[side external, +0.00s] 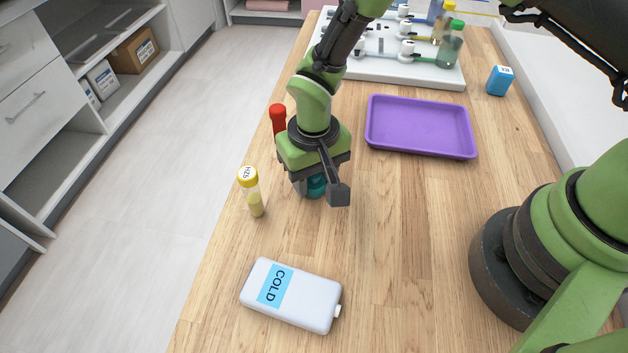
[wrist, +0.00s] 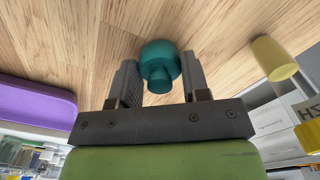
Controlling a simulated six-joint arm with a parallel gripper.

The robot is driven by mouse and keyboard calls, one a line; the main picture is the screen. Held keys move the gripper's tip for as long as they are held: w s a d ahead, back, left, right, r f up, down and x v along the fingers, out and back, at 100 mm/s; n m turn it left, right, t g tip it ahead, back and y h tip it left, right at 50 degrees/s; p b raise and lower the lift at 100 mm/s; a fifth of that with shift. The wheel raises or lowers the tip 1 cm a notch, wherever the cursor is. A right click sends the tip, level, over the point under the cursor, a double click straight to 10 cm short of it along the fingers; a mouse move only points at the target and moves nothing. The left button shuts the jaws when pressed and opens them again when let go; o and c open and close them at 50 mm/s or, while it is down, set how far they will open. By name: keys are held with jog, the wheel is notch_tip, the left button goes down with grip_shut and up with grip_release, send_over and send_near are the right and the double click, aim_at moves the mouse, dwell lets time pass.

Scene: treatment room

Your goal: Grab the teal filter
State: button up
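The teal filter (side external: 316,187) is at my gripper, low over the wooden table, partly hidden by the fingers in the side external view. In the wrist view the teal filter (wrist: 160,62) shows a round wide body with a narrower round stub towards the camera. My gripper (side external: 318,190) points down with one finger on each side of it. In the wrist view my gripper (wrist: 159,75) has its fingertips very close to both sides of the wide body. I cannot tell whether they touch it.
A yellow-capped vial (side external: 251,192) stands just left of my gripper, and a red-capped tube (side external: 278,121) stands behind it. A white COLD pack (side external: 308,299) lies nearer the camera. A purple tray (side external: 420,153) lies right, with a blue box (side external: 500,81) beyond.

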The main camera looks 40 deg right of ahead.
jog(key=c, duration=0.3)
